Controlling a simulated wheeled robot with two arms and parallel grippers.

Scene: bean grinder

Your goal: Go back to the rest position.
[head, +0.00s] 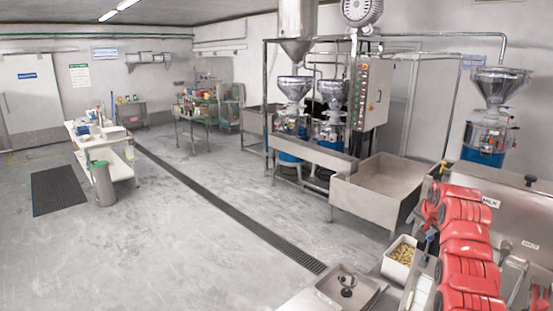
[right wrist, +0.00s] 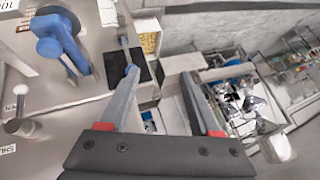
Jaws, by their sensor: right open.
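My right gripper (right wrist: 160,74) shows clearly in the right wrist view. The fingers point out over the counter, towards a container of yellowish contents (right wrist: 150,42) and a black flat piece (right wrist: 119,68). I cannot make out this gripper surely in the head view. My left gripper is in neither view.
A white bin of beans (head: 399,262) and a steel tray (head: 330,290) are near. Grinders (head: 293,88) stand behind a steel basin (head: 375,185).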

